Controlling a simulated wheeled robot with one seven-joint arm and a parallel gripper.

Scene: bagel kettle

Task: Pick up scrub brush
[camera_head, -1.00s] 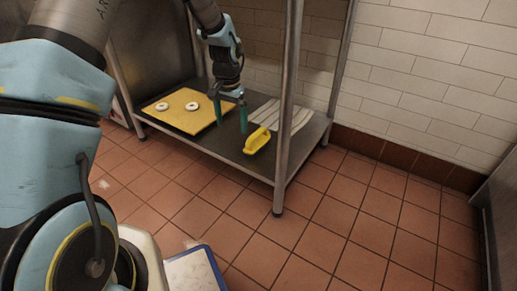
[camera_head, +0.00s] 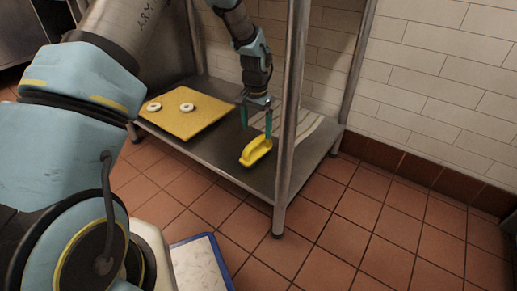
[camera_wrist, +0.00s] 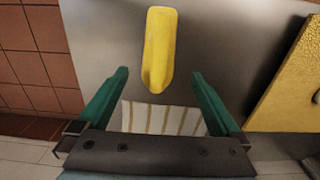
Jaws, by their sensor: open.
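The yellow scrub brush (camera_head: 256,150) lies on the low metal shelf (camera_head: 222,165), near its front edge and beside the front post. My gripper (camera_head: 256,124) is open and empty, pointing down just behind and above the brush. In the wrist view the brush (camera_wrist: 158,50) lies ahead of the open fingertips (camera_wrist: 157,74), roughly centred between them, with its near end about level with the tips. Its bristles are hidden beneath the yellow body.
A yellow board (camera_head: 186,113) with two white rings (camera_head: 186,107) lies on the shelf's left. A striped cloth (camera_wrist: 160,118) lies behind the brush. The shelf's front metal post (camera_head: 290,130) stands close to the right of my gripper. A tiled wall is behind.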

